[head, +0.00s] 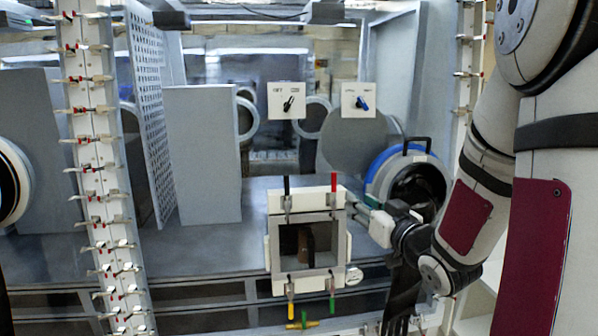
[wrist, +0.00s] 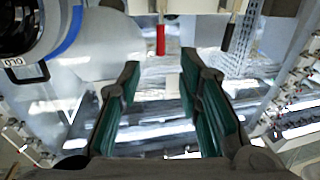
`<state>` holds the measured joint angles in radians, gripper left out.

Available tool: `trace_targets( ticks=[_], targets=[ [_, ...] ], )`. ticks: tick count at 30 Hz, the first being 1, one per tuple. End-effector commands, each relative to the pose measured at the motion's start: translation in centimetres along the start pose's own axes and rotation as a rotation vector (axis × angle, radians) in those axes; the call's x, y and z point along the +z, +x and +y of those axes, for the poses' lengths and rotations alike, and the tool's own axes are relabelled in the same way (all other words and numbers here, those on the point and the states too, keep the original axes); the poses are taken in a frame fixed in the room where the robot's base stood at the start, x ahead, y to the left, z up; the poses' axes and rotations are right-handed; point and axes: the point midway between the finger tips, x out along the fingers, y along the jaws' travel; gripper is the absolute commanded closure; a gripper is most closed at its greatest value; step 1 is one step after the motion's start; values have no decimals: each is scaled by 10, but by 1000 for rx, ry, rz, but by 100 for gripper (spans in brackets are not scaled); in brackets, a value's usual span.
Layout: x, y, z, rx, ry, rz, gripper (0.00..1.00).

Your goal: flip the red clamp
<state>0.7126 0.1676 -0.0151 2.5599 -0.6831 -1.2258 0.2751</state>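The red clamp (head: 333,190) is at the top right of a white square port frame (head: 274,246), its handle upright. In the wrist view the red clamp's handle (wrist: 160,39) hangs from the top edge, ahead of the gap between my fingertips. My gripper (wrist: 160,65) is open, with its two green-padded fingers apart and nothing between them. In the head view my arm reaches in from the right, and my gripper is just right of the frame, partly hard to make out. I see no contact with the clamp.
A black clamp (head: 287,190) stands at the frame's top left; yellow (head: 290,295) and green (head: 332,293) clamps are along its bottom. A round blue-rimmed port (head: 377,180) is close behind my gripper. Two switch panels (head: 286,100) (head: 358,100) are above.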

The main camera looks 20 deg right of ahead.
Motion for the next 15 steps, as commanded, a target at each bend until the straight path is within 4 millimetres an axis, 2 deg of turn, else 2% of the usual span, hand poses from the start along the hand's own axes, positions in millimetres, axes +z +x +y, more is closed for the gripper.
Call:
trace_targets(
  ticks=[5, 8, 15],
  targets=[
    [-2, 6, 1, -9, 8, 18, 68],
    [-2, 19, 0, -10, 7, 19, 68],
    [-3, 65, 0, -10, 7, 18, 68]
  ],
)
